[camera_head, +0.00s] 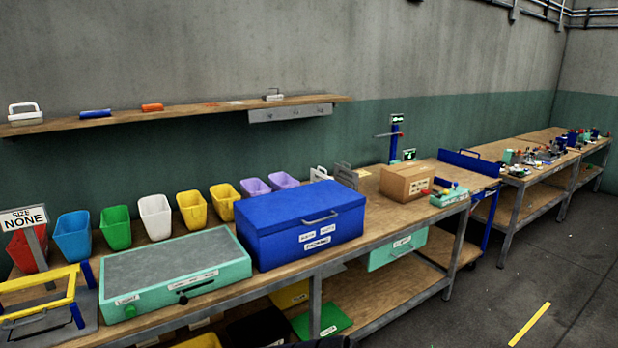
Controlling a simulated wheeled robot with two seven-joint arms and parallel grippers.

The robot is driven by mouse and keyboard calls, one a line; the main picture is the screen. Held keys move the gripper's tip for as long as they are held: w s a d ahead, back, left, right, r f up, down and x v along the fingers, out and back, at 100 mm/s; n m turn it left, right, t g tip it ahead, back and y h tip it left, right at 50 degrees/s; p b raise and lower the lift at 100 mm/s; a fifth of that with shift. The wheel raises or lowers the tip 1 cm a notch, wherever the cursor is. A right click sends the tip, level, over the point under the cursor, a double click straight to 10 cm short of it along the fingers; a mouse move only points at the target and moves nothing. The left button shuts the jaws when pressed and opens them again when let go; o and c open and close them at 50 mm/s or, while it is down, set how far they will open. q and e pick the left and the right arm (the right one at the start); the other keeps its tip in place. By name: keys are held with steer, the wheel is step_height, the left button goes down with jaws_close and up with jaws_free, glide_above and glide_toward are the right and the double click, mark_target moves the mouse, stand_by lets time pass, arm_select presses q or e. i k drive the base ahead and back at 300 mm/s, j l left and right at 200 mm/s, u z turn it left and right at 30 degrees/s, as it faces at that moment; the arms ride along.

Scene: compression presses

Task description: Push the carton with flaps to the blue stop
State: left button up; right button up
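A brown cardboard carton (405,182) with a small label stands on the long wooden bench, right of the big blue chest. I cannot make out its flaps clearly; its top looks flat. A low blue upright panel (468,163) stands beyond the carton to the right, at the wooden-topped blue-framed trolley; it looks like the blue stop. A gap of wooden surface lies between carton and panel. Neither of my grippers is in view.
A mint-green device (449,196) sits at the bench edge right of the carton. The blue chest (303,222) and a mint-green case (174,275) fill the bench's left part. Several coloured bins stand behind. The floor at right is clear, with a yellow stripe (529,325).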

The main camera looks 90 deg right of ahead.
mark_target(403, 191)
steer(key=z, duration=3.4)
steer(key=i+u, duration=0.15)
steer(key=u, duration=0.3)
steer(key=i+l+u, duration=0.15)
steer(key=u, duration=0.25)
